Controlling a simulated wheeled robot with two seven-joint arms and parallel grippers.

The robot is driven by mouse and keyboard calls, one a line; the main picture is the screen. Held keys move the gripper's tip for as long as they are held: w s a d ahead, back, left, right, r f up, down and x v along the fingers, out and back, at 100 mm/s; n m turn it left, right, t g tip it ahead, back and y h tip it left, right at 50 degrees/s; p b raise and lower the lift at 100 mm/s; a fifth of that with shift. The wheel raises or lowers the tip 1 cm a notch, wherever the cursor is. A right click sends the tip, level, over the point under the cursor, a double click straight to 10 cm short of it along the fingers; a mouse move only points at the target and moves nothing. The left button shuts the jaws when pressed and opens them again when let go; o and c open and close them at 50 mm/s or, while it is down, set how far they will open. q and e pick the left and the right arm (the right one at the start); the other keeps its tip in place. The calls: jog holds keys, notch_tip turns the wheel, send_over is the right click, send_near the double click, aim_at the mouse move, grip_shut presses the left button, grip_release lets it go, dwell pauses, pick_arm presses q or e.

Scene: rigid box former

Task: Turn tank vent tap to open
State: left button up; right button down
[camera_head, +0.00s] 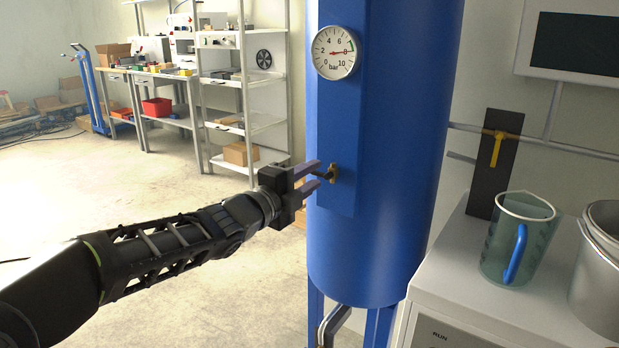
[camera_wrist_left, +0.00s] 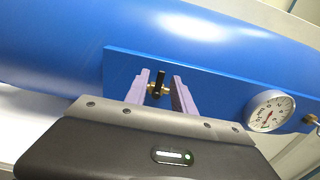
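The vent tap (camera_head: 333,173) is a small brass valve with a dark lever, on the flat plate of the blue tank (camera_head: 395,200). In the wrist view the left gripper (camera_wrist_left: 161,92) has a gap on each side of the lever, though contact is hard to judge. My right gripper is out of view.
A round pressure gauge (camera_head: 335,52) with a red needle sits above the tap. A yellow-handled valve (camera_head: 497,150) is on a dark panel at right. A clear jug (camera_head: 510,240) and a metal pot (camera_head: 600,270) stand on a white cabinet.

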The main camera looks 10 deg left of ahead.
pick_arm(q)
grip_shut()
jog(key=shift+f+n, duration=0.1)
jog(key=shift+n, duration=0.3)
dwell(0.4)
jog(key=n, duration=0.4)
jog(key=d+f+n+p, duration=0.1)
jog(key=n, duration=0.3)
jog(key=f+n+p, duration=0.1)
jog(key=n, duration=0.3)
jog(key=shift+s+d+f+n, duration=0.2)
jog(key=shift+s+d+n, duration=0.05)
jog(key=shift+s+n, duration=0.05)
jog(key=n, duration=0.2)
jog(key=d+n+p, duration=0.1)
jog(key=n, duration=0.1)
jog(key=shift+s+f+n, duration=0.15)
jog(key=shift+s+n, duration=0.05)
jog(key=shift+n, duration=0.1)
